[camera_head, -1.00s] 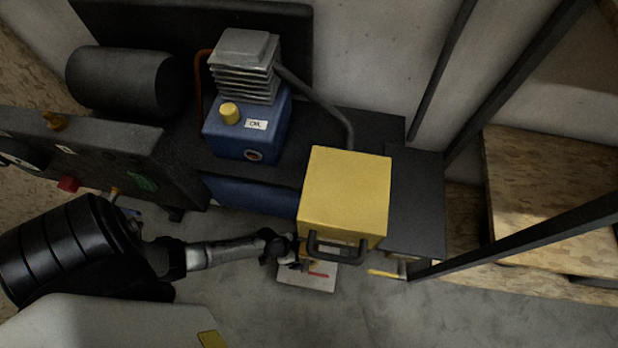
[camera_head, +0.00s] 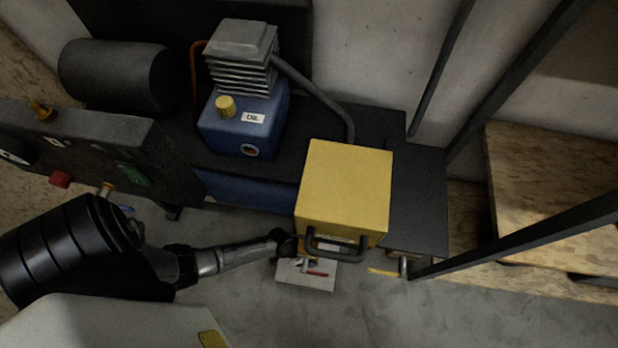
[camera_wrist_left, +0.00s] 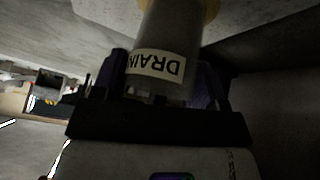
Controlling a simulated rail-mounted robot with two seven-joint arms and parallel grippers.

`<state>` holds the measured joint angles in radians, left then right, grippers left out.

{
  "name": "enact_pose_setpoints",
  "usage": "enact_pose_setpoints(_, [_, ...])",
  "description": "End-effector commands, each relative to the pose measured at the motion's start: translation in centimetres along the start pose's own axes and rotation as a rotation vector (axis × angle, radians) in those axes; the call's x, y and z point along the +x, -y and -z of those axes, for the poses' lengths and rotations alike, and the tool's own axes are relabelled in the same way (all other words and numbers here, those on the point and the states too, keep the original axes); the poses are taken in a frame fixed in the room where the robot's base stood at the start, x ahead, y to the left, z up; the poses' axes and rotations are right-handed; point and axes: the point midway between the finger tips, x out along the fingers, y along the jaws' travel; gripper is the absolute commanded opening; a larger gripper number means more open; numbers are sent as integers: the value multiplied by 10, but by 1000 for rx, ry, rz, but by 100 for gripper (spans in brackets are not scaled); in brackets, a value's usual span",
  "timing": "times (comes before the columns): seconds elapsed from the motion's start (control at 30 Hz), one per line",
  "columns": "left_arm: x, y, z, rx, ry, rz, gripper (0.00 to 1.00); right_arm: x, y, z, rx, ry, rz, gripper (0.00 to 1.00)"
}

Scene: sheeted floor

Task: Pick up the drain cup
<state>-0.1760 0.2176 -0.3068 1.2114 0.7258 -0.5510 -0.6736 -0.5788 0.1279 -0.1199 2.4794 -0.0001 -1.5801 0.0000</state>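In the left wrist view the drain cup (camera_wrist_left: 174,35) is a grey cylinder with a white label reading DRAIN, upside down. It stands between the dark fingers of my left gripper (camera_wrist_left: 163,88). Whether the fingers press on it is too dark to tell. In the head view my left gripper (camera_head: 290,246) is at the lower left edge of the yellow box, with its tip partly hidden. The drain cup cannot be made out in the head view. My right gripper is not in view.
The yellow box (camera_head: 345,188) with a dark handle (camera_head: 336,250) overhangs the gripper. A pale sheet (camera_head: 305,275) with small coloured items lies on the floor below. A blue compressor pump (camera_head: 243,125) stands behind. A dark post (camera_head: 520,235) crosses at right.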

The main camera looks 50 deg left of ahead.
Motion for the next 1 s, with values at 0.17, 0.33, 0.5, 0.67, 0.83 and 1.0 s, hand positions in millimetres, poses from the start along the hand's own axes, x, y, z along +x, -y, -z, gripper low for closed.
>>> enact_pose_setpoints(0.17, [0, 0, 0, 0, 1, 0, 49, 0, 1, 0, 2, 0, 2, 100])
enact_pose_setpoints(0.33, [0, 0, -1, 0, 1, 0, 36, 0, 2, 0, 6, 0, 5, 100])
enact_pose_setpoints(0.5, [0, 0, -1, 0, 2, 0, 36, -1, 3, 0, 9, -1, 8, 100])
enact_pose_setpoints(0.67, [-2, 0, 0, -1, 4, -1, 36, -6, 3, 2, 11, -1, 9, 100])
enact_pose_setpoints(0.83, [-9, 2, -10, 0, 6, -1, 30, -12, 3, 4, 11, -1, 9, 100])
enact_pose_setpoints(1.0, [-25, 9, -35, 1, 9, 0, 24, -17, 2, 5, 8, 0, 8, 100])
